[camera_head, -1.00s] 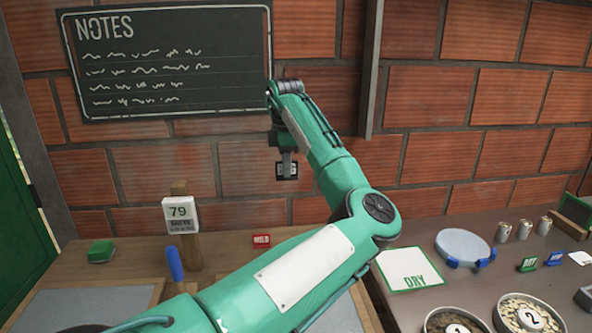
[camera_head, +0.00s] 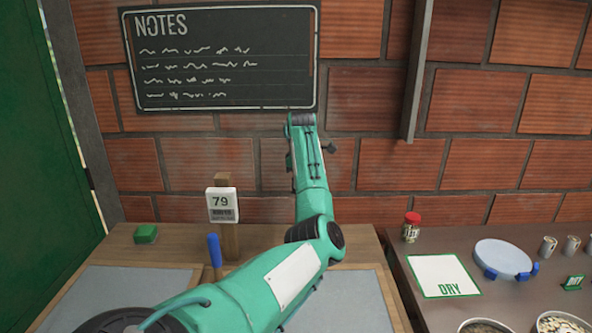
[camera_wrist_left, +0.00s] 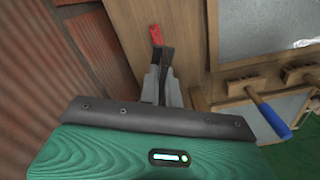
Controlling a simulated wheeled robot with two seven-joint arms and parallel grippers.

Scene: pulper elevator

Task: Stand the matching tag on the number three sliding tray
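My left arm reaches from the lower left of the head view toward the brick wall; its gripper is hidden behind the arm there. In the left wrist view my left gripper (camera_wrist_left: 161,70) points down near the wall side of the wooden bench, its fingers close together on a thin dark piece, apparently a black tag (camera_wrist_left: 168,58) seen edge-on. A red tag (camera_wrist_left: 156,33) lies just past the fingertips; the arm hides it in the head view. No number three shows on any tray. My right gripper is out of view.
A post with a 79 card (camera_head: 222,204), a green block (camera_head: 145,234) and a blue handle (camera_head: 214,250) stand on the bench. Right of it are a red-lidded jar (camera_head: 411,227), DRY card (camera_head: 443,275), round pale dish (camera_head: 503,257), green tag (camera_head: 573,282) and bowls.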

